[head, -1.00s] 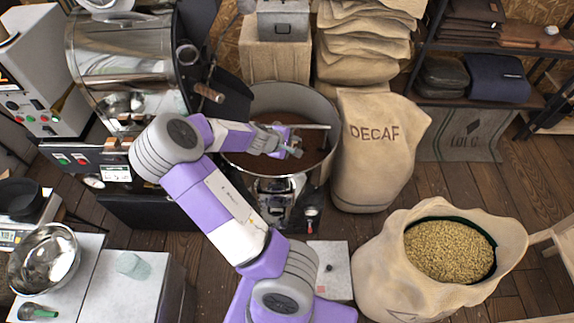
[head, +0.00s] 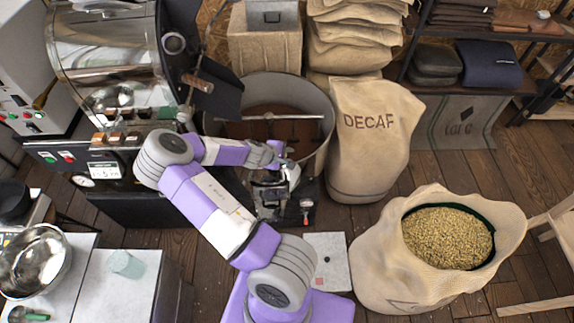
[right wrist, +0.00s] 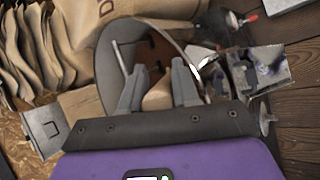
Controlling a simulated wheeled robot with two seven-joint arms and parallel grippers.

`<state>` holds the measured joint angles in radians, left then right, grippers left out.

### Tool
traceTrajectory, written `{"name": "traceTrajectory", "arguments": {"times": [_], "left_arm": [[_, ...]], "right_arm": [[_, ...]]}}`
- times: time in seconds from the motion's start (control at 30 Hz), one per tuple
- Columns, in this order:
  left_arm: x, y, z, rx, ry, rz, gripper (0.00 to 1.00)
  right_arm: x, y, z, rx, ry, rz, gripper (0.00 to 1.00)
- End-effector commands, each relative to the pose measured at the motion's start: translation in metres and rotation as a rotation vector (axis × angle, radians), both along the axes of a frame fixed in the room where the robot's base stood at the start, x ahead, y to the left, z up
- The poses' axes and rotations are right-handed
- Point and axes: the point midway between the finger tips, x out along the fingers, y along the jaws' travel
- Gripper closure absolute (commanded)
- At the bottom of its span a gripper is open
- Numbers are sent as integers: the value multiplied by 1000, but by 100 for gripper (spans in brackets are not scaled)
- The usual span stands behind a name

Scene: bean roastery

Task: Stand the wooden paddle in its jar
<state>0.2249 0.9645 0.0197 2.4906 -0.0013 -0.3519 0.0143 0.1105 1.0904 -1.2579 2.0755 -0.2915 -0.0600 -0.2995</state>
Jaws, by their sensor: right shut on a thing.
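My right gripper (head: 284,162) is by the front rim of the round cooling bin in the head view. In the right wrist view its two grey fingers (right wrist: 158,88) are closed around a tan wooden piece, which I take to be the wooden paddle (right wrist: 158,96). Only a short part of the paddle shows between the fingers; I cannot make it out in the head view. A pale greenish glass jar (head: 127,264) stands on the white counter at the lower left, well apart from the gripper. My left gripper is not in view.
A steel bowl (head: 38,262) sits left of the jar. An open bean sack (head: 375,270) and the DECAF sack (head: 370,145) stand to the right. Wooden floor (head: 460,165) lies between.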

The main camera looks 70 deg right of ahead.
Motion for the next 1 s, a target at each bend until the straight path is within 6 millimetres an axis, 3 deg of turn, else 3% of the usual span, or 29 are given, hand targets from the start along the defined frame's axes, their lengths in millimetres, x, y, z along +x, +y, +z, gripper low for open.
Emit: {"name": "traceTrajectory", "arguments": {"times": [0.17, 0.4, 0.8, 0.83, 1.0], "left_arm": [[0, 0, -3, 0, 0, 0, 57], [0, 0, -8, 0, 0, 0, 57], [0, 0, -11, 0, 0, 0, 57], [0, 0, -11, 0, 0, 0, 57], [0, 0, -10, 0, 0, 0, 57]], "right_arm": [[-1, 0, -14, -1, 1, 0, 100], [-1, 0, -50, -1, 2, 0, 100], [0, 0, -56, -2, -1, -1, 100], [0, 0, -57, 0, -1, -1, 68], [0, 0, -56, 0, -1, -1, 44]]}}
